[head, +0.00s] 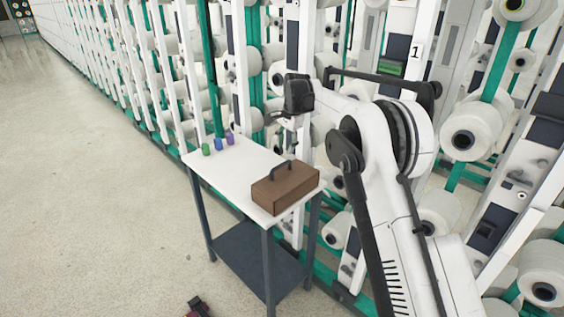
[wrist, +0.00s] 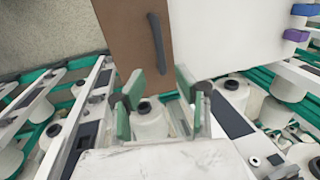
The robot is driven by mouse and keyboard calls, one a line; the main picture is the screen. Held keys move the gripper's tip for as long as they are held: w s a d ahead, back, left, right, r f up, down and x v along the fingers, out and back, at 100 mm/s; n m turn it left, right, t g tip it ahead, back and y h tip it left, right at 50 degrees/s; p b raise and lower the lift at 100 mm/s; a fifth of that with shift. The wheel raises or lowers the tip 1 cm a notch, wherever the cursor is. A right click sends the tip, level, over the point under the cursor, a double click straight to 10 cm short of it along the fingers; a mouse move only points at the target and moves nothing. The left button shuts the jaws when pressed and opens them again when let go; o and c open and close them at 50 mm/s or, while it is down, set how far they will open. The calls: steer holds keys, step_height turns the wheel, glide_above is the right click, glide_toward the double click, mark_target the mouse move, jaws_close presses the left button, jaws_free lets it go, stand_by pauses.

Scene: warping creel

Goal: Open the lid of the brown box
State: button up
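The brown box (head: 284,190) sits on the right end of the white table, its lid shut and flat. A dark arched handle (head: 280,170) stands on the lid. In the head view my gripper (head: 281,120) hangs above the table's back edge, higher than the box and apart from it. In the wrist view my gripper (wrist: 160,82) is open, with green-padded fingers wide apart and nothing between them. The brown box (wrist: 122,40) and its handle (wrist: 157,42) lie beyond the fingertips at the top of that view. The box's far side is hidden.
The white table (head: 222,168) has dark legs and a lower shelf (head: 250,252). The table's middle is clear. Creel frames with white yarn bobbins (head: 470,132) stand close behind. Open floor lies left.

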mark_target(282, 164)
steer(key=f, duration=0.2)
steer(key=a+f, duration=0.1)
steer(key=f, duration=0.2)
steer(key=w+f+p, duration=0.1)
steer(key=f, duration=0.2)
steer(key=shift+a+f, duration=0.15)
steer(key=shift+f, duration=0.1)
jaws_close()
